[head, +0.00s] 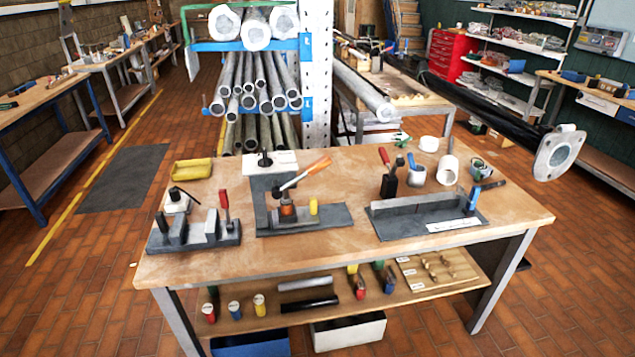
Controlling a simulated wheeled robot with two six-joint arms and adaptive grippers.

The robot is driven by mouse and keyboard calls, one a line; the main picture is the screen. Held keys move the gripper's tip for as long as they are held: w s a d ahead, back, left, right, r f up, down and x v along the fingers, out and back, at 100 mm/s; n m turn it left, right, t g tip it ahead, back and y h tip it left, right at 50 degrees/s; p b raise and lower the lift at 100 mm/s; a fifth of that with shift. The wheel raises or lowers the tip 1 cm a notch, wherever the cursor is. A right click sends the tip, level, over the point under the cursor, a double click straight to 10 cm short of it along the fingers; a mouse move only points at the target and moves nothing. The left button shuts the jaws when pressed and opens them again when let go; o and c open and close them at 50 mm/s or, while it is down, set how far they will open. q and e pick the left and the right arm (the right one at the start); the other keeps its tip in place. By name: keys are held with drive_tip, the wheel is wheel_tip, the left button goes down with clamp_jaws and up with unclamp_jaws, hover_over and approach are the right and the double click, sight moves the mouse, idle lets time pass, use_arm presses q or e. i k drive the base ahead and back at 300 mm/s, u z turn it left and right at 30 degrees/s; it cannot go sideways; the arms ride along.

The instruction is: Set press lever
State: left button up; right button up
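A small dark grey press (262,200) stands on the workbench (200,262), left of the middle. Its lever (307,173) has an orange handle and slants up to the right from the press head. Under the head, an orange-brown cylindrical part (288,211) stands on the base plate. A small yellow cylinder (313,206) stands just right of it on the same plate. A white plate and a black knob (264,157) are at the top of the press. Neither of my grippers shows in the head view.
A vise-like fixture with a red handle (225,208) stands at the left. A grey angled fixture (420,212) lies at the right, with cups and tool holders behind it. A black mast with a pale flange (557,152) extends in from behind at the right. The bench's front strip is clear.

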sight(324, 161)
drive_tip(key=k, duration=0.75)
drive_tip(key=z, duration=0.6)
drive_tip(key=i, duration=1.5)
drive_tip(key=u, duration=0.8)
